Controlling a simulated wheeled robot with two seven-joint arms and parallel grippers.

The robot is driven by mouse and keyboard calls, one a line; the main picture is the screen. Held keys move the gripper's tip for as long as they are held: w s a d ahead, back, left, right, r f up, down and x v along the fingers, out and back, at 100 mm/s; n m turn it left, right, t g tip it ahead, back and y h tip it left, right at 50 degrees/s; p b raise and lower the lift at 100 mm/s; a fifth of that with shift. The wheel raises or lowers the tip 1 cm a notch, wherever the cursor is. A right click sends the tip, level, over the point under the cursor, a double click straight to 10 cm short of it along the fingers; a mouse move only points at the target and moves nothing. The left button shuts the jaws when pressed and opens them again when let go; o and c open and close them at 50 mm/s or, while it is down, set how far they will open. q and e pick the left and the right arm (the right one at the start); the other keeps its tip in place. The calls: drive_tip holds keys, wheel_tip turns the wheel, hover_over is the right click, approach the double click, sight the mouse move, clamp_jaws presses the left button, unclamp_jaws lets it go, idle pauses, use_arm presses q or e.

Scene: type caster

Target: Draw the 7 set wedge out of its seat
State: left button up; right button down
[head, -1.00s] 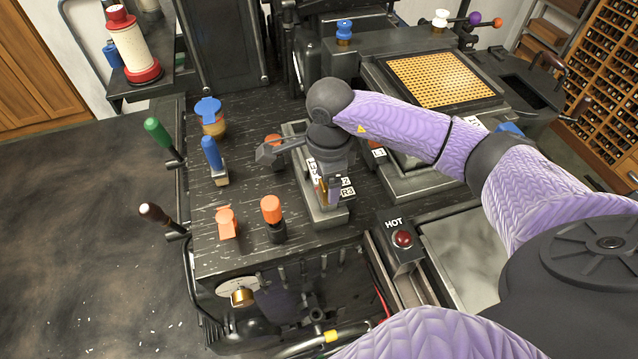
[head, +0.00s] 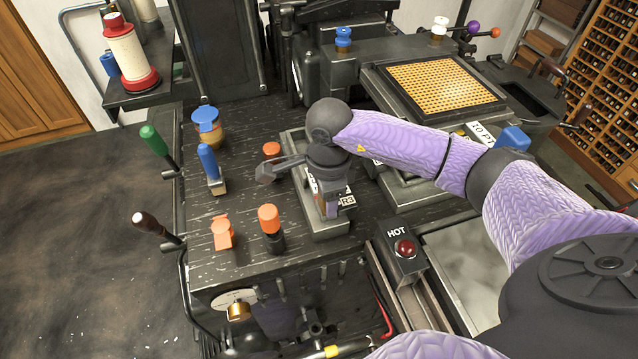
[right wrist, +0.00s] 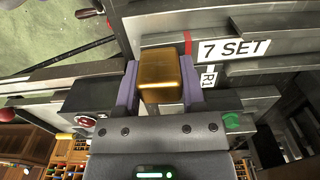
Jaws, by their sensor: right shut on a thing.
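The 7 set wedge, a brass-coloured block (right wrist: 160,78), sits between the two purple fingers in the right wrist view. My right gripper (right wrist: 158,92) is shut on it. The white 7 SET label (right wrist: 235,48) and a red mark are just beside the block, with an R1 label (right wrist: 208,77) below. In the head view my right gripper (head: 328,203) is low over the grey metal seat block (head: 325,227), and it hides the wedge and most labels. I cannot tell how deep the wedge sits. My left gripper is not in view.
Orange-topped pieces (head: 269,220) and a blue-handled tool (head: 209,163) stand left of the seat block on the dark bench. A HOT box with a red lamp (head: 404,248) is at the right front. A raised plate with an orange grid (head: 440,85) is behind right.

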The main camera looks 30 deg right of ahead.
drive_tip(key=shift+s+a+r, duration=0.1)
drive_tip(key=shift+s, duration=0.35)
drive_tip(key=shift+s+a+p, duration=0.15)
drive_tip(key=shift+s+p, duration=0.45)
drive_tip(key=shift+s+a+p, duration=0.25)
drive_tip(key=shift+s+p, duration=0.3)
drive_tip(key=shift+s, duration=0.55)
drive_tip(key=shift+c, duration=0.5)
unclamp_jaws()
wheel_tip(320, 180, up, 10)
drive_tip(key=p, duration=0.1)
drive_tip(key=shift+f, duration=0.2)
